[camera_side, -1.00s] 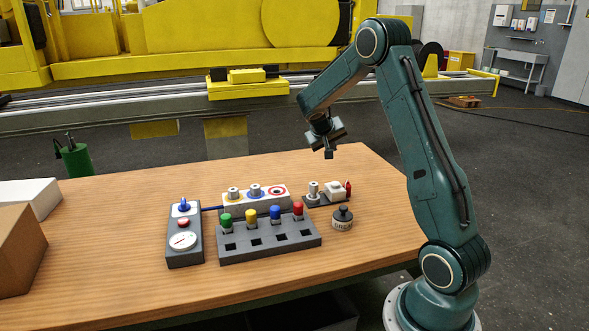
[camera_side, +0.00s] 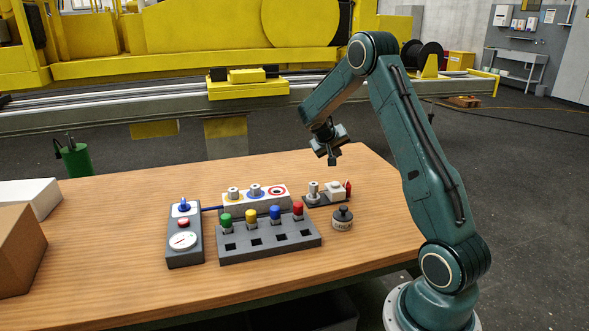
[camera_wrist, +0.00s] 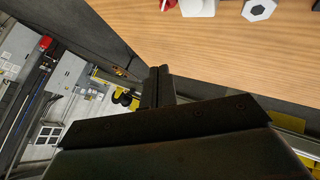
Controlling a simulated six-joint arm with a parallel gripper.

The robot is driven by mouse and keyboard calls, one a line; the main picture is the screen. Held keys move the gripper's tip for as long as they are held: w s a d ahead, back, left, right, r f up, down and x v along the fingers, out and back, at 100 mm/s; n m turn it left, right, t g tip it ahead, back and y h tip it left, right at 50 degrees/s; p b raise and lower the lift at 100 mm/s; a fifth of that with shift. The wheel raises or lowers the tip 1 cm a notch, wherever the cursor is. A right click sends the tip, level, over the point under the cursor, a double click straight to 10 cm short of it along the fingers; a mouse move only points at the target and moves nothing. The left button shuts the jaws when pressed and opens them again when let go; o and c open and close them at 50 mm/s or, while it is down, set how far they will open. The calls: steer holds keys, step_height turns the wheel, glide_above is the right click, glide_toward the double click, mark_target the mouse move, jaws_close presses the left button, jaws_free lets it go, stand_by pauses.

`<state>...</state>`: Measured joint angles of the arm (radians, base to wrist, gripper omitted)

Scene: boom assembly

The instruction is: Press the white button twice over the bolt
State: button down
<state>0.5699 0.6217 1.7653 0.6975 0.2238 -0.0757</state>
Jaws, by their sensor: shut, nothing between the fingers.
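A small dark base (camera_side: 322,200) on the right part of the table carries a silver bolt-like post (camera_side: 313,187), a white block (camera_side: 335,187) and a red piece (camera_side: 348,188). I cannot make out a separate button on the white block. In the wrist view the white block (camera_wrist: 198,7), a hex-topped silver part (camera_wrist: 259,8) and the red piece (camera_wrist: 168,4) are cut off by the top edge. My gripper (camera_side: 333,160) hangs above and behind the base, apart from it. Its fingers (camera_wrist: 160,75) are shut and empty.
A dark knobbed weight (camera_side: 342,218) stands just in front of the base. To the left are a grey rack (camera_side: 270,252) with several coloured pegs, a white ring block (camera_side: 238,209) and a control box (camera_side: 185,250). The table's right side is clear.

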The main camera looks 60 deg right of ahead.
mark_target(334, 185)
steer(key=shift+f, duration=4.05)
steer(key=shift+f, duration=0.9)
steer(key=shift+r, duration=0.1)
stand_by(0.4)
steer(key=shift+r, duration=0.8)
steer(key=shift+r, duration=0.1)
steer(key=shift+r, duration=2.45)
